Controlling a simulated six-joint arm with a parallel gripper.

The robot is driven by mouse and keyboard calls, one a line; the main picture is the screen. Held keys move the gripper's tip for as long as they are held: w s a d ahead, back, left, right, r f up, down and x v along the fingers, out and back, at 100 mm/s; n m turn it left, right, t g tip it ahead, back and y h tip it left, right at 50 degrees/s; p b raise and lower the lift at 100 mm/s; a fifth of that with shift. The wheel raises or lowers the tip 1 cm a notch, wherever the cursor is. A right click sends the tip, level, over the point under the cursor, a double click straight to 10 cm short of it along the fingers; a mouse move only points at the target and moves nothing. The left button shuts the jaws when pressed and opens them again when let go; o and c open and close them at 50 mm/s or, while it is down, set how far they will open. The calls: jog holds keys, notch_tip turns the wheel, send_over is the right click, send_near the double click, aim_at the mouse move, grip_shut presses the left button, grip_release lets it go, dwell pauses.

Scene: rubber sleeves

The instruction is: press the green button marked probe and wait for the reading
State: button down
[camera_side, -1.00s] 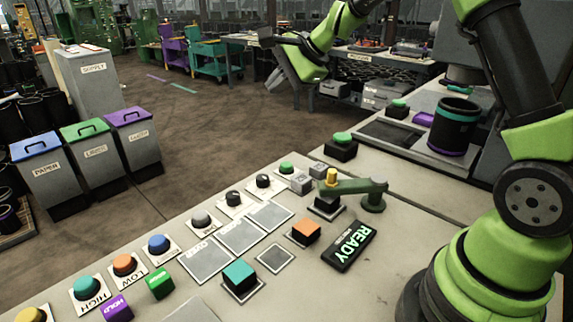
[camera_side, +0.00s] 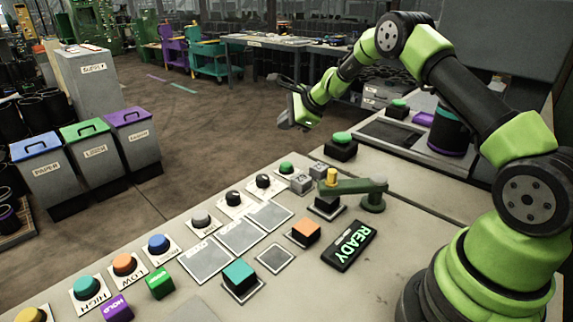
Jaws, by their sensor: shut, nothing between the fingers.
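Several green buttons show, and I cannot read the word probe on any of them. One green mushroom button (camera_side: 342,138) sits on a black box near the panel's back edge. A second green button (camera_side: 398,103) on a black box stands farther back. A small green button (camera_side: 286,168) sits on a pale plate beside grey blocks. My gripper (camera_side: 288,122) is shut and empty, in the air to the upper left of the mushroom button in the picture, apart from it. A black display (camera_side: 350,247) reads READY in green letters.
A green swing arm (camera_side: 371,192) and yellow-topped post (camera_side: 331,178) stand in front of the mushroom button. Orange (camera_side: 306,231) and teal (camera_side: 239,274) cubes sit on the panel. Knobs and coloured buttons line its left edge. A dark cup (camera_side: 452,132) stands back right.

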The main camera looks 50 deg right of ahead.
aim_at(286, 165)
jog(key=shift+f, duration=4.3)
jog(key=shift+f, duration=0.1)
jog(key=shift+f, duration=0.3)
jog(key=shift+f, duration=0.45)
jog(key=shift+r, duration=0.85)
jog(key=shift+r, duration=0.1)
jog(key=shift+r, duration=2.45)
